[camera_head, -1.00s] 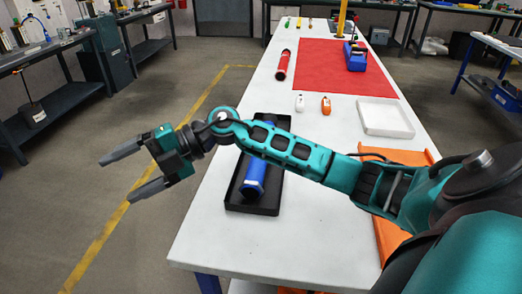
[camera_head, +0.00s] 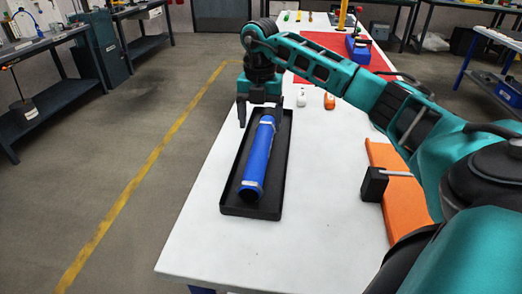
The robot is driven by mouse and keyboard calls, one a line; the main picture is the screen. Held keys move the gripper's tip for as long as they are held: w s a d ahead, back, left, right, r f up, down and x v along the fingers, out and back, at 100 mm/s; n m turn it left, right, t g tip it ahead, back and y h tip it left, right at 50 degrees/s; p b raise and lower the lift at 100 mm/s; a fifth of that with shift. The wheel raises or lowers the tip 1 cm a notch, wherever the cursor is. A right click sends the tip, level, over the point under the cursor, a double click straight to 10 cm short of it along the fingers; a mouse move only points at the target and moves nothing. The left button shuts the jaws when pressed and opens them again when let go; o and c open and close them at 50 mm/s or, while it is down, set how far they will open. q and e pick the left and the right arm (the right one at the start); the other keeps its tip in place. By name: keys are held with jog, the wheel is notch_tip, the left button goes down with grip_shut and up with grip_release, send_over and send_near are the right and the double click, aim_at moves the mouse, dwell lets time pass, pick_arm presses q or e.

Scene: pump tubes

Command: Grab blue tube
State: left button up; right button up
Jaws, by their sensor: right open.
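The blue tube (camera_head: 259,158) lies lengthwise in a long black tray (camera_head: 229,189) on the white table. Its near end faces me and its far end is close to the right gripper. My right gripper (camera_head: 258,120) points down over the far part of the tray, with its fingers apart. One finger is at the tray's left side; the other is partly hidden near the far end of the tube. I cannot tell whether the gripper touches the tube. My left gripper is not in view.
The white table (camera_head: 318,200) is bare right of the tray. An orange panel (camera_head: 397,190) and a small black block (camera_head: 374,184) lie near my right arm. White (camera_head: 301,98) and orange (camera_head: 329,100) small items, a red mat (camera_head: 318,40) and a blue device (camera_head: 358,49) are farther back.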

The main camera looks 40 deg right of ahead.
aim_at(261, 141)
notch_tip(261, 141, down, 7)
jog(key=shift+s+b, duration=0.1)
jog(key=shift+b, duration=0.4)
jog(key=c, duration=1.3)
jog(key=shift+r, duration=0.1)
jog(key=shift+c, duration=0.4)
jog(key=shift+r, duration=0.1)
